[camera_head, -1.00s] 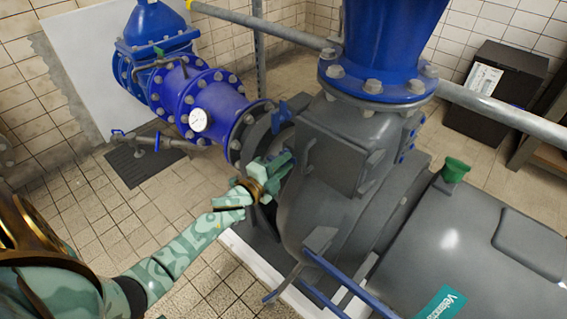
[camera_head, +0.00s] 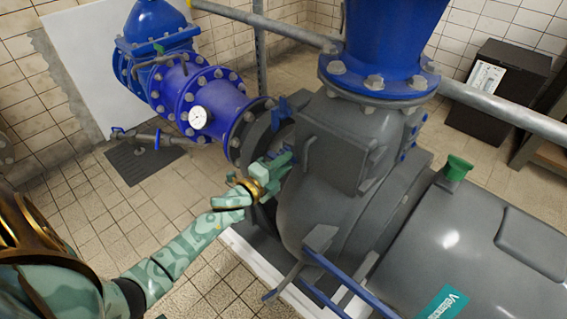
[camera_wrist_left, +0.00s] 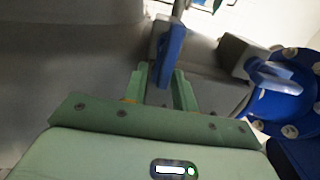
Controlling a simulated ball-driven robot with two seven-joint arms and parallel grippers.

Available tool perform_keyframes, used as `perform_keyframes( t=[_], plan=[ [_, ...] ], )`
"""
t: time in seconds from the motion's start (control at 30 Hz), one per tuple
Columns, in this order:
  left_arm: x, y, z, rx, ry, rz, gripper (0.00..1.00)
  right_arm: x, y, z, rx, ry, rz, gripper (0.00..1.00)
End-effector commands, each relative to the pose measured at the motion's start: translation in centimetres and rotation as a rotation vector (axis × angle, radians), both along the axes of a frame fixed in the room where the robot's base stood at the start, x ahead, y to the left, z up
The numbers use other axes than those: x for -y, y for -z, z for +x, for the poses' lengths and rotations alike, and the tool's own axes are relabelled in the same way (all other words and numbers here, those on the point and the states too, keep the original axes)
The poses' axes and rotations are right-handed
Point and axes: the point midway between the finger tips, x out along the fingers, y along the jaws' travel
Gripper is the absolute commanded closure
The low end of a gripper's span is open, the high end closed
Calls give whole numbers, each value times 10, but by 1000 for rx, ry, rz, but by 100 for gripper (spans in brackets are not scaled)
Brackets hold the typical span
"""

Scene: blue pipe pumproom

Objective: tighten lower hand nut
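My left gripper (camera_head: 278,166) is at the near side of the grey pump casing, below a blue hand nut (camera_head: 284,110) that shows by the pipe flange. In the left wrist view, a blue hand nut wing (camera_wrist_left: 170,52), seemingly the lower one, stands between the two fingers of the left gripper (camera_wrist_left: 160,82). The fingers are apart, one on each side of it, with what look like narrow gaps. Contact is not clear. My right gripper is not in view.
The grey pump casing (camera_head: 335,150) lies right of the gripper. A blue pipe with a gauge (camera_head: 199,117) is behind left. Another wing-shaped part (camera_wrist_left: 275,78) sits near a blue flange in the wrist view. Tiled floor (camera_head: 110,220) is free at left.

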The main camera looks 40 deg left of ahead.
Motion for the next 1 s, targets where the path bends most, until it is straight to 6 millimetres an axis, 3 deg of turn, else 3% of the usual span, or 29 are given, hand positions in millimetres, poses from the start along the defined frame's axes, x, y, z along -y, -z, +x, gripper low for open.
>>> perform_keyframes(
  t=[0.3, 0.43, 0.57, 0.8, 1.0],
  plan=[
    [0, -1, -1, 2, 0, -3, 67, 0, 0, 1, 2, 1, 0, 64],
    [-1, -3, -13, 3, 0, -4, 67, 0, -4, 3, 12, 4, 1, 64],
    [-3, -5, -41, 3, -1, -5, 67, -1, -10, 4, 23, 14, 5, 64],
    [-9, -5, -108, 2, -2, -5, 67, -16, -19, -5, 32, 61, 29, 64],
    [-11, -2, -147, 1, -1, -4, 67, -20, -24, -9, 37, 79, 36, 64]
  ],
)
